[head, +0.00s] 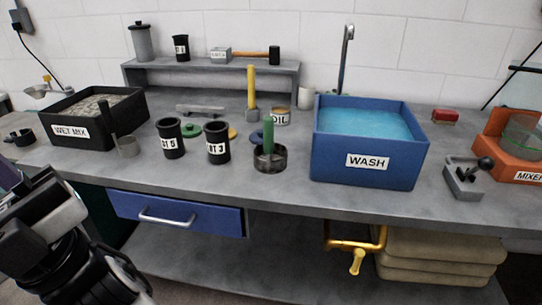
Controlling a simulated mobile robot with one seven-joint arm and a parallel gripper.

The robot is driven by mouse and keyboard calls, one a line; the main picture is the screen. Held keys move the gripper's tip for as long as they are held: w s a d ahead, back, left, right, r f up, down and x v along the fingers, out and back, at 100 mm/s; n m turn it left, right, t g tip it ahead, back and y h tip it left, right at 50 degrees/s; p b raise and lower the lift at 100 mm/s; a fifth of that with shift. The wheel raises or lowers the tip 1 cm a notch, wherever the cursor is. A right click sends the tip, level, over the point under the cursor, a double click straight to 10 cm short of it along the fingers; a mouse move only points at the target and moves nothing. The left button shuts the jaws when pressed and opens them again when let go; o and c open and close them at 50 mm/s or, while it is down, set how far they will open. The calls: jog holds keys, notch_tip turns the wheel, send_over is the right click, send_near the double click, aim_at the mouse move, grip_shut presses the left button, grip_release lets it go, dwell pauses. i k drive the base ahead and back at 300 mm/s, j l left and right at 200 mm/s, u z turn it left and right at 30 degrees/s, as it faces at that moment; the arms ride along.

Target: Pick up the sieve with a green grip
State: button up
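The sieve with a green grip (268,158) stands on the grey bench near its front edge, just left of the blue wash tub. Its round dark metal body sits on the bench and its green grip points upward. Parts of my own arm (60,235) fill the lower left corner, in front of the bench and well away from the sieve. I cannot make out the gripper's fingertips there, so whether it is open or shut does not show.

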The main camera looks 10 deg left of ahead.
aim_at(270, 140)
jog(key=j+z, duration=0.2)
jog(key=z, duration=0.15)
jog(key=j+z, duration=0.35)
jog(key=i+j+z, duration=0.1)
jog(key=z, duration=0.25)
